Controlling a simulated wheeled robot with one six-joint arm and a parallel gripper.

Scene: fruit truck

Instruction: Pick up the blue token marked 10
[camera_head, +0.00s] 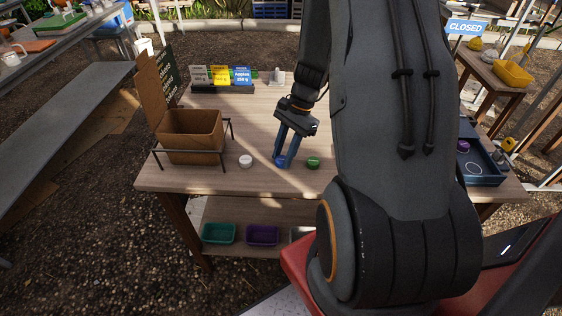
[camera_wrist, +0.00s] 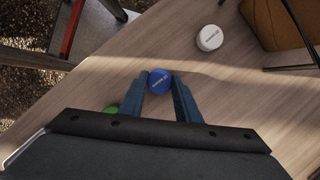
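The blue token (camera_head: 280,160) is on the wooden table near its front edge. In the wrist view the blue token (camera_wrist: 160,79) shows a small white marking, too small to read surely. My gripper (camera_head: 286,159) points down at it, with one blue finger on each side. In the wrist view my gripper (camera_wrist: 160,84) has the token between its fingertips, very close to both. I cannot tell whether the fingers press on it. The token appears to be at table level.
A green token (camera_head: 313,162) lies close by on the right, and a white token (camera_head: 246,161) on the left. A cardboard box (camera_head: 192,143) in a wire frame stands farther left. Price signs (camera_head: 221,77) stand at the back. Green (camera_head: 219,233) and purple (camera_head: 263,235) trays sit below.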

